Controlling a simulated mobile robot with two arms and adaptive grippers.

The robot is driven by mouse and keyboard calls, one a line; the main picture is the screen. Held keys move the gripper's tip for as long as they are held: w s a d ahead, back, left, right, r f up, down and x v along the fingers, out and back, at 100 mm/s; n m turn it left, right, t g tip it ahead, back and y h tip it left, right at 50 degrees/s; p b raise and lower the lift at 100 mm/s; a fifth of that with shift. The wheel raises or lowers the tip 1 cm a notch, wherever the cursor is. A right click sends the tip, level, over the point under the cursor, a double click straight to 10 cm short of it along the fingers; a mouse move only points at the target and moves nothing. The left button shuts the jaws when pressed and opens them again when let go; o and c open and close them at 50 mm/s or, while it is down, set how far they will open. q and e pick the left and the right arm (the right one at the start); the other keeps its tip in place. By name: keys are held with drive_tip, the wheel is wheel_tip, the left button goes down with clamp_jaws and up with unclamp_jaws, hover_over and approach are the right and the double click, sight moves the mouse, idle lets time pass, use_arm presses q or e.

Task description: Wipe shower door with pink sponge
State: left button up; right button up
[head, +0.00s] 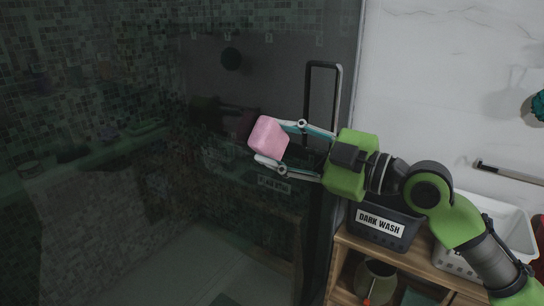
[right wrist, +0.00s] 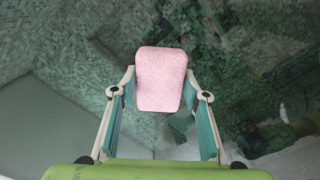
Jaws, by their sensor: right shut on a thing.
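The pink sponge (head: 268,137) is held between the fingertips of my right gripper (head: 279,143), in front of the dark glass shower door (head: 225,215). The sponge also shows upright in the middle of the right wrist view (right wrist: 161,80), with a finger on each side of it. My right gripper (right wrist: 161,92) is shut on it. The sponge is close to the glass; I cannot tell whether it touches. A faint reflection shows on the door beside it. The door's black handle (head: 337,80) stands behind and right of the gripper. My left gripper is not in view.
A wooden shelf (head: 345,243) stands right of the door, below my right arm. On it are a dark bin labelled "DARK WASH" (head: 362,235) and a white basket (head: 512,222). A towel bar (head: 510,173) is on the white marble wall. Green mosaic tiles show through the glass.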

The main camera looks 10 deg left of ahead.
sight(290, 137)
drive_tip(key=shift+w, duration=0.25)
drive_tip(key=shift+w+d+b, duration=0.25)
drive_tip(key=shift+w+b, duration=0.25)
drive_tip(key=shift+b, duration=0.05)
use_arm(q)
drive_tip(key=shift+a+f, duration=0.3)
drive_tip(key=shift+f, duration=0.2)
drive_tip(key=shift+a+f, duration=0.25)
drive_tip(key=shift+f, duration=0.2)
use_arm(e)
drive_tip(key=shift+w+d+f, duration=0.1)
drive_tip(key=shift+w+d, duration=0.05)
drive_tip(key=shift+w, duration=0.2)
use_arm(q)
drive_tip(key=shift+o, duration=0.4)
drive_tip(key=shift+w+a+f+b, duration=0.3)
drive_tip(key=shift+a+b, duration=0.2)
drive_tip(key=shift+b, duration=0.25)
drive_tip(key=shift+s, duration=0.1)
use_arm(e)
drive_tip(key=shift+w+d, duration=0.4)
drive_tip(key=shift+w, duration=0.35)
